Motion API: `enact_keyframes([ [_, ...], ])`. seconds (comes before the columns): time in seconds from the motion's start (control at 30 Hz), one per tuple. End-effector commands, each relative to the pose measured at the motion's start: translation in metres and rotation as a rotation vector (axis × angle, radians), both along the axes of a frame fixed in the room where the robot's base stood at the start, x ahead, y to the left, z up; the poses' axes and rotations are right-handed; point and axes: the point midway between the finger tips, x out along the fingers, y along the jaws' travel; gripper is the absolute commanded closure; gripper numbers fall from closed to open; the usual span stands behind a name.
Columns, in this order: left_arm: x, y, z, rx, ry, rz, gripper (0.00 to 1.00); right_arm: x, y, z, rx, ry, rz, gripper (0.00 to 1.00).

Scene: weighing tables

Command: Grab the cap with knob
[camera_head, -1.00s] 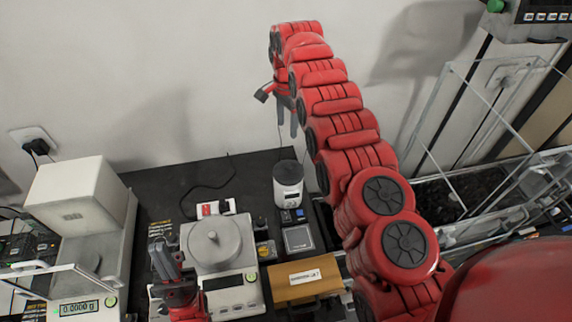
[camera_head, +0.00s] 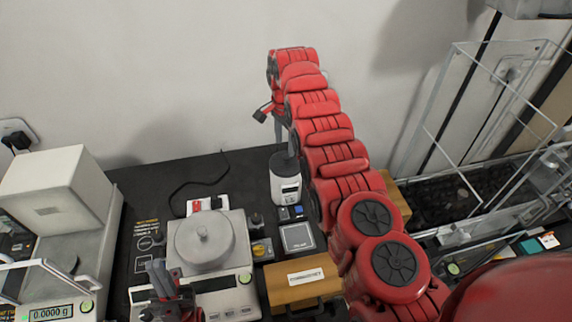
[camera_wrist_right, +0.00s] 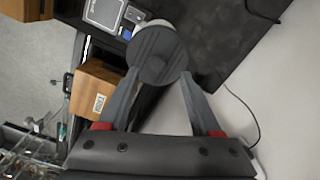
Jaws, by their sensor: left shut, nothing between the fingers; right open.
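A round grey cap with a knob (camera_head: 204,235) sits on top of the middle balance (camera_head: 232,281) in the head view. My left gripper (camera_head: 158,272) is shut and empty, in front and to the left of the cap, apart from it. My right gripper (camera_head: 276,125) is raised above the back of the table, far from that cap, partly hidden by my arm. In the right wrist view it is open and empty (camera_wrist_right: 161,82), its fingertips spread toward the dark lid (camera_wrist_right: 157,55) of a white jar. That jar (camera_head: 284,188) stands below it in the head view.
A white boxy balance (camera_head: 60,199) reading 0.0000 g stands on the left. A brown box (camera_head: 301,287) and a grey pad (camera_head: 297,237) lie right of the middle balance. A clear-walled enclosure (camera_head: 480,130) stands at the right. A cable runs along the back.

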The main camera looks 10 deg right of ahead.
Motion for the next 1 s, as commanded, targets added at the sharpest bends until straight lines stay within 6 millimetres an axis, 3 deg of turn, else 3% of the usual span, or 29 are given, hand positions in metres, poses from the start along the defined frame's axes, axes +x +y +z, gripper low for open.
enact_keyframes([
  [0.27,0.000,0.000,0.026,0.000,0.000,0.000,1.00,-0.004,-0.002,-0.019,0.000,0.002,0.000,0.35],
  [0.5,0.000,0.000,0.028,0.000,0.000,0.000,1.00,-0.004,-0.002,-0.042,0.000,0.000,0.001,0.35],
  [0.73,0.000,0.000,0.028,0.000,0.000,0.000,1.00,-0.003,-0.002,-0.045,0.000,-0.002,0.001,0.35],
  [1.0,0.000,0.000,0.028,0.000,0.000,0.000,1.00,-0.003,-0.002,-0.045,0.000,-0.002,0.001,0.82],
])
